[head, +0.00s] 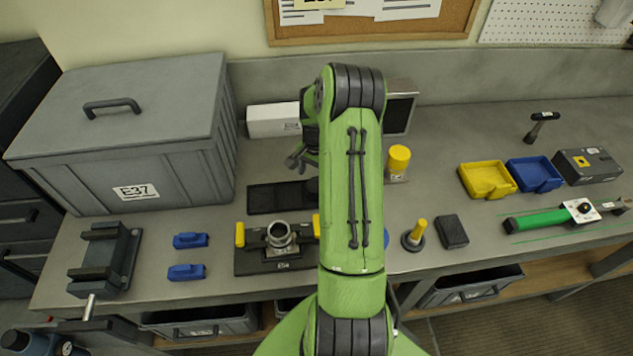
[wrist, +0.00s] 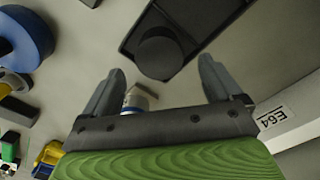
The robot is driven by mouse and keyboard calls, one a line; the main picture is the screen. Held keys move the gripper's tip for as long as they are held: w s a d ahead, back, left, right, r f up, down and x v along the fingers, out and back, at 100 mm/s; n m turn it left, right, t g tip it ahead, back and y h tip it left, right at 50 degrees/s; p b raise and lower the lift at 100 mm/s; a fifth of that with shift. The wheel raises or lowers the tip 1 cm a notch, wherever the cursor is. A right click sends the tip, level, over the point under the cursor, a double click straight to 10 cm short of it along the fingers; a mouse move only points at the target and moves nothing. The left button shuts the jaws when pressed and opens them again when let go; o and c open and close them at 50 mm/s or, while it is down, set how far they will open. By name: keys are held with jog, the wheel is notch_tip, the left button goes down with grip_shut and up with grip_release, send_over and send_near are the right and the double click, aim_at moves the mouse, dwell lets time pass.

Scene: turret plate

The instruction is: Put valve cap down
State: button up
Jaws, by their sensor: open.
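The valve cap, by its look a dark round disc (wrist: 158,55), sits at the near end of a black tray (wrist: 212,14) in the wrist view. In the head view the tray (head: 270,198) lies behind the valve body, and a dark edge of the cap (head: 313,186) shows beside my arm, which hides the rest. In the head view my gripper (head: 300,160) is partly hidden by my arm. The valve body with a round metal opening (head: 280,235) stands between yellow-ended clamps.
A white box (head: 273,120) stands behind the tray; its label shows in the wrist view. A large grey crate (head: 140,150) fills the back left. Blue blocks (head: 187,272), a yellow cylinder (head: 398,158) and a black block (head: 452,232) stand nearby. Bench room shows right of my arm.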

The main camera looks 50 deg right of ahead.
aim_at(316, 185)
notch_tip(316, 185, up, 7)
jog(key=s+a+r+n+t+h, duration=0.2)
jog(key=a+r+n, duration=0.5)
jog(key=a+r, duration=0.85)
jog(key=s+a+r+n+t, duration=0.2)
jog(key=s+a+r+n, duration=0.15)
jog(key=s+a, duration=0.45)
jog(key=s+a+f+n+t+y+b, duration=0.1)
jog(key=s+a+f+n+y+b, duration=0.1)
jog(key=s+a+f+n+b, duration=0.2)
jog(key=s+a+f+n, duration=0.1)
jog(key=s+a, duration=0.1)
jog(key=s, duration=0.1)
jog(key=shift+f+t, duration=0.25)
jog(key=shift+t, duration=0.05)
jog(key=shift+n, duration=0.25)
